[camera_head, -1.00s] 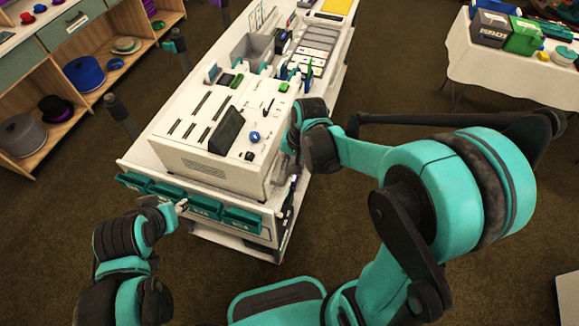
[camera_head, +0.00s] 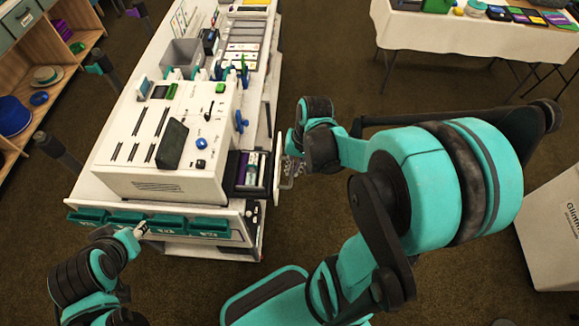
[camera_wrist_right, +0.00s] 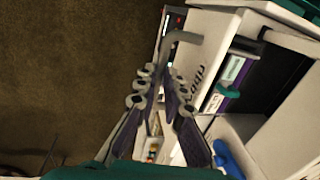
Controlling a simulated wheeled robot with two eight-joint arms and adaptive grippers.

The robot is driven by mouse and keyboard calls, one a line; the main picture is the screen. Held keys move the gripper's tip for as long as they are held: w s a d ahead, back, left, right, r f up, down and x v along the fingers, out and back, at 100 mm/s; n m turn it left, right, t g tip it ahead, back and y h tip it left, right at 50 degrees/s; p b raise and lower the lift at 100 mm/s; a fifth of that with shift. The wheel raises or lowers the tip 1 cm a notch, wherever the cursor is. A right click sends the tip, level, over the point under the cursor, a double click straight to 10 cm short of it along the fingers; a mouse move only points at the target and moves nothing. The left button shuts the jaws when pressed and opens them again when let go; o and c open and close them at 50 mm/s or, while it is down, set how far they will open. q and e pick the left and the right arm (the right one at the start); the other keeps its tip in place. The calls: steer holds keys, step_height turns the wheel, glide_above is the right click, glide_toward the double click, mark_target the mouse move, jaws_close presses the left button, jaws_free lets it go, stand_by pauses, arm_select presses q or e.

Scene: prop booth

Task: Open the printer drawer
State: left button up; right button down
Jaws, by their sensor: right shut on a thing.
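The white printer (camera_head: 165,140) with a dark screen stands on the white cart. Its drawer (camera_head: 277,172) is pulled out from the right side, showing a dark interior with small packs inside. My right gripper (camera_head: 289,168) is at the drawer's outer front face. In the right wrist view, its fingers (camera_wrist_right: 162,88) are shut on the grey drawer handle (camera_wrist_right: 182,38), and the open drawer with a labelled pack (camera_wrist_right: 232,72) shows to the right. My left gripper (camera_head: 141,229) is by the teal bins at the cart's front; its fingers are too small to read.
Teal bins (camera_head: 205,224) line the cart's near edge. A grey bin (camera_head: 182,54) and trays sit farther back on the cart. A white-clothed table (camera_head: 470,34) stands at the back right, shelves at the left.

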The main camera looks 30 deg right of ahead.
steer(key=c, duration=1.6)
jaws_free()
step_height(320, 180, up, 12)
steer(key=s+d, duration=0.1)
steer(key=shift+d, duration=0.4)
steer(key=shift+f, duration=0.15)
